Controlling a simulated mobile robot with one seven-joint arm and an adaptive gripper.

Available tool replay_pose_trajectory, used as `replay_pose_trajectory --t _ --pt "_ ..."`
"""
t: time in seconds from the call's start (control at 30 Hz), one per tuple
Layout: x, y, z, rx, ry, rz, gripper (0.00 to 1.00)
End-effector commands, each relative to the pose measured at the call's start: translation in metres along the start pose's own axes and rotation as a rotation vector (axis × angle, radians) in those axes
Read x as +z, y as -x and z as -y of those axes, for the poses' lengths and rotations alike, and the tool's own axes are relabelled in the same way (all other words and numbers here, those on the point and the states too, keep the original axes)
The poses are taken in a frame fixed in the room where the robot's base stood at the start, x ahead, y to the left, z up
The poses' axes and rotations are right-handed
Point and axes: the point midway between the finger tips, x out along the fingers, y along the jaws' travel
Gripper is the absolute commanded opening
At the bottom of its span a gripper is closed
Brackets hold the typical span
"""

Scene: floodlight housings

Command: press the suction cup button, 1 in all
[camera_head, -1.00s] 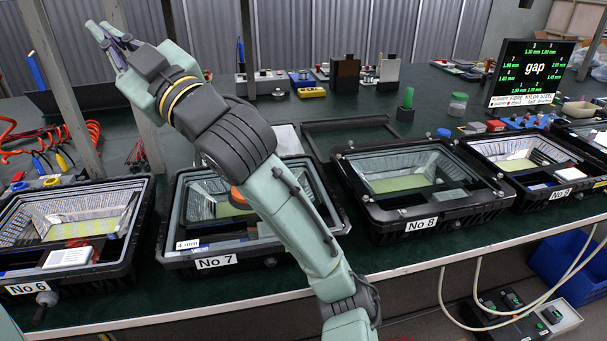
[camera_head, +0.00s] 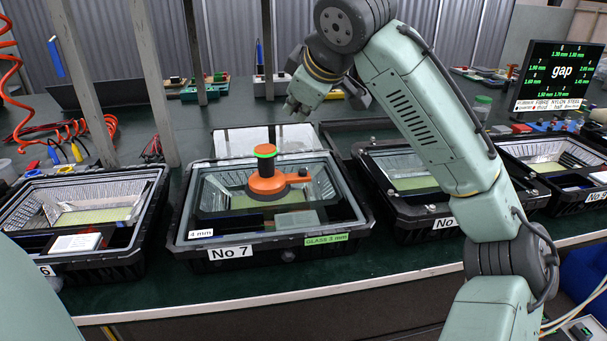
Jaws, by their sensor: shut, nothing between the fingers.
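The suction cup (camera_head: 268,186) is an orange lifter with a black disc base. It sits on the glass of housing No 7 (camera_head: 180,243). A short black post rises from it, with a bright green ring and an orange button (camera_head: 264,147) on top, and an orange handle reaches to the right. My gripper (camera_head: 292,108) is shut and empty. In the picture it shows above and slightly right of the button, pointing down and left, apart from it. How far it is from the button in depth I cannot tell.
Housing No 6 (camera_head: 150,215) stands left and No 8 (camera_head: 385,222) right, partly behind my arm. Grey posts (camera_head: 145,80) rise left of No 7. A gap display (camera_head: 556,76) stands at the back right.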

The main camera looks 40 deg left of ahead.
Motion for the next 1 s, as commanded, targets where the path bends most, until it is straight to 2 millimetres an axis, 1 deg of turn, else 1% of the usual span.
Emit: replay_pose_trajectory --t 0.33,0.53,0.67,1.0 --pt "0.002 0.000 0.000 -0.002 -0.001 0.006 0.00" --pt "0.006 -0.006 0.004 -0.002 -0.001 0.005 0.00" --pt "0.012 -0.014 0.011 -0.001 -0.001 0.005 0.00" --pt "0.036 -0.047 0.035 -0.001 -0.001 0.005 0.00"
